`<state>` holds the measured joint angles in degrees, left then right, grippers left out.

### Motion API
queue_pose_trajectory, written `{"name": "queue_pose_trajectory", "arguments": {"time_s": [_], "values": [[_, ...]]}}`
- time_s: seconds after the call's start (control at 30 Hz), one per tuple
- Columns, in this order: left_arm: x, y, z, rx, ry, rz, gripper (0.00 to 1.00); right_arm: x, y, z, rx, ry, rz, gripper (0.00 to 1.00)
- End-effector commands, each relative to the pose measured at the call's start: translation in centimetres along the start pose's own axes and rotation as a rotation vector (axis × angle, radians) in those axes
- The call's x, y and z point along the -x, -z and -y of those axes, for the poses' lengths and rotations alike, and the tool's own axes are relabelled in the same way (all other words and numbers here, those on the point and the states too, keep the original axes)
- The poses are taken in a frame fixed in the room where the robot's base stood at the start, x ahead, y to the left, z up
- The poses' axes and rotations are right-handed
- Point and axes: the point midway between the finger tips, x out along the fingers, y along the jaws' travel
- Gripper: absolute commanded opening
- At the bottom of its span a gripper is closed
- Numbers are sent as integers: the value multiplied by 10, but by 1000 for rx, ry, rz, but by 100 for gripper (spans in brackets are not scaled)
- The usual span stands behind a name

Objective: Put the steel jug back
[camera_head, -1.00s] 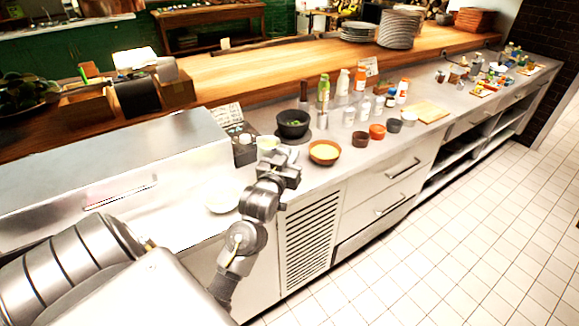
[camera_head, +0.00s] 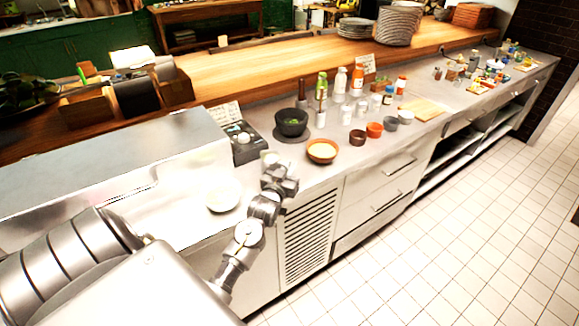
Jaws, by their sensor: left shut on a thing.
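My left gripper (camera_head: 274,170) is over the near edge of the steel counter (camera_head: 352,158), in front of the black scale-like device. It is shut on a small pale, shiny vessel, seemingly the steel jug (camera_head: 267,156). Only the jug's upper part shows past the gripper; the rest is hidden, and I cannot tell whether its base touches the counter. My right gripper is not in view.
An orange bowl (camera_head: 321,151) stands right of the gripper, with a dark bowl (camera_head: 291,122) behind it. A black device (camera_head: 243,143) is behind left, and a white bowl (camera_head: 223,197) at left. Several bottles and small pots stand farther right.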

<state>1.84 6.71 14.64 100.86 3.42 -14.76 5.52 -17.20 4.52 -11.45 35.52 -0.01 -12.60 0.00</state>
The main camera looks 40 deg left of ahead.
Motion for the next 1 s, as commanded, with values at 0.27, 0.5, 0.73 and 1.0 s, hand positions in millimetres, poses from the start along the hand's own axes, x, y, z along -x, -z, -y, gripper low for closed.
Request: {"name": "queue_pose_trajectory", "arguments": {"time_s": [0.27,0.5,0.73,1.0], "values": [[0,-2,0,-1,0,-2,0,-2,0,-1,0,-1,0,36],[0,-2,0,0,0,-1,32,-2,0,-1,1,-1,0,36],[0,0,0,0,0,-1,32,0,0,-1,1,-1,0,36],[38,-3,0,-1,-1,0,32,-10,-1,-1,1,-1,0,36]]}}
